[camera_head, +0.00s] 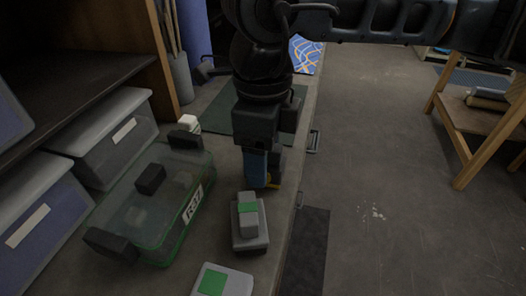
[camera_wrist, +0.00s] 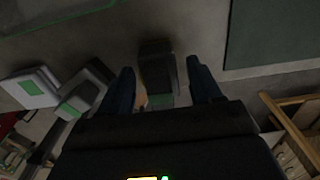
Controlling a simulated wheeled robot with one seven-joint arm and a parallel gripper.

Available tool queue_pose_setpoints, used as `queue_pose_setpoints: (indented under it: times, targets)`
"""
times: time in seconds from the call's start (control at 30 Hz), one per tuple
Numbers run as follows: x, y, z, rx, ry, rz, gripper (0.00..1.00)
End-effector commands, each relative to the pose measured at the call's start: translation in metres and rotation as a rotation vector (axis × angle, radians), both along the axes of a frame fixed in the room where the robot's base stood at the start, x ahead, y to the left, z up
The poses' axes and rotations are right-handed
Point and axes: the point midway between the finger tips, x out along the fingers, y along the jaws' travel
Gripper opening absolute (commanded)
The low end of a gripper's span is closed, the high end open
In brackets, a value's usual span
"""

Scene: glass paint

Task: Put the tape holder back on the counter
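A dark tape holder (camera_head: 276,162), as far as I can tell, stands on the counter (camera_head: 228,170) close to its right edge, with a small yellow part low down. My gripper (camera_head: 258,170) points down right at it and hides much of it. In the wrist view the dark holder (camera_wrist: 157,66) lies between the two blue fingers (camera_wrist: 163,88). A gap shows on each side of it, so the gripper looks open around it. Whether a finger touches it lower down is hidden.
A grey device with a green stripe (camera_head: 249,222) and a grey-white box with a green patch (camera_head: 222,283) are nearer on the counter. A clear green-rimmed bin (camera_head: 150,205) stands left, by grey storage boxes (camera_head: 105,135). A dark green mat (camera_head: 222,110) lies behind. Open floor is right.

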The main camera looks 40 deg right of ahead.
Motion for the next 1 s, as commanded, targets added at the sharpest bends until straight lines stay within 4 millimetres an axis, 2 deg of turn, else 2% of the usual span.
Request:
queue_pose_setpoints:
  times: [0.27,0.4,0.8,1.0]
  targets:
    - [0.000,0.000,0.001,0.000,0.000,0.000,0.65]
    - [0.001,0.000,0.009,-0.001,-0.002,0.000,0.65]
    - [0.001,0.000,0.088,-0.002,-0.004,0.000,0.65]
    - [0.001,0.000,0.114,-0.001,-0.002,0.000,0.65]
